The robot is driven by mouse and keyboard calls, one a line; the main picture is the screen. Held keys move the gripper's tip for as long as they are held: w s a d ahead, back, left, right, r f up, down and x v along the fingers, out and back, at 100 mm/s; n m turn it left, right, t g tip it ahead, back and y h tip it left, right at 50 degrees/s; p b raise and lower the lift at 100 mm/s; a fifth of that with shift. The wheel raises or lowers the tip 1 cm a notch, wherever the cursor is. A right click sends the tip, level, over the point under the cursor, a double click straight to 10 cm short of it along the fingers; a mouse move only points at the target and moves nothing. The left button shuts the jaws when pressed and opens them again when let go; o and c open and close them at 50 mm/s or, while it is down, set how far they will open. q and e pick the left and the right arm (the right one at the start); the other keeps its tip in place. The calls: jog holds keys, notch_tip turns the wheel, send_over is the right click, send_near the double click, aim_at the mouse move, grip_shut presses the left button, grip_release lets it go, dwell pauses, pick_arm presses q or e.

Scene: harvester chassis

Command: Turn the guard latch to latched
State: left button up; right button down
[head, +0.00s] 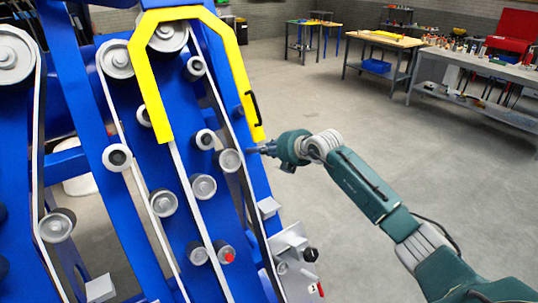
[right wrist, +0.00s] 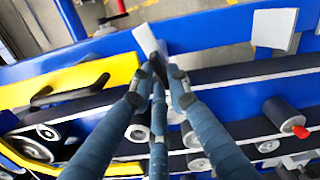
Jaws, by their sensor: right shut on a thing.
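The yellow guard (head: 237,72) frames the upper belt run on the blue chassis, with a black handle on its right leg. It also shows at the left of the right wrist view (right wrist: 110,70). The guard latch, a pale grey lever (right wrist: 146,38), sticks out past the fingertips by the blue rail, near the guard's end. My right gripper (head: 258,151) reaches the chassis edge just below the guard's right leg. Its fingers (right wrist: 159,78) are closed on the latch, and they hide its lower part. In the head view the latch is too small to make out. My left gripper is not in view.
Grey rollers (head: 203,187) and belts cover the blue chassis (head: 140,220). A grey bracket plate (head: 291,262) with a black knob and a red-tipped lever is lower right. Workbenches (head: 383,40) stand far back. The floor right of the chassis is clear.

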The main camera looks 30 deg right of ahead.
jog(key=shift+s+d+f+n+b, duration=0.1)
jog(key=shift+f+n+b, duration=0.05)
jog(key=shift+n+b, duration=2.2)
jog(key=shift+s+a+f+n+b, duration=0.1)
jog(key=shift+n+b, duration=2.1)
jog(key=shift+n, duration=0.3)
jog(key=shift+d+f+n+b, duration=0.1)
jog(key=shift+f+n+b, duration=0.05)
jog(key=shift+n+b, duration=2.2)
jog(key=shift+n, duration=0.3)
jog(key=c, duration=1.7)
grip_release()
jog(key=shift+o, duration=0.2)
jog(key=shift+s+r, duration=0.1)
jog(key=v, duration=1.2)
